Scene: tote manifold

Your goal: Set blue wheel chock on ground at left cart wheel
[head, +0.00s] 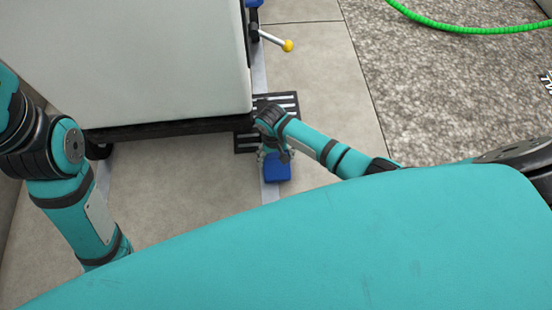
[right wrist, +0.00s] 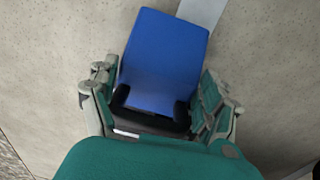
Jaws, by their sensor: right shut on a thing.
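The blue wheel chock (head: 277,168) is in my right gripper (head: 274,155), near the right front corner of the white tote. In the right wrist view the chock (right wrist: 164,62) lies between the two fingers of the gripper (right wrist: 158,105), which is shut on it. Whether the chock touches the ground cannot be told. A dark, rounded wheel-like part (head: 98,151) shows under the left front corner of the cart's black base (head: 170,130). My left arm comes in at the left; its gripper is not in view.
The white tote (head: 120,60) fills the upper left. A lever with a yellow knob (head: 288,45) sticks out to the right. A green hose (head: 470,26) lies at upper right. Floor before the cart (head: 175,185) is clear.

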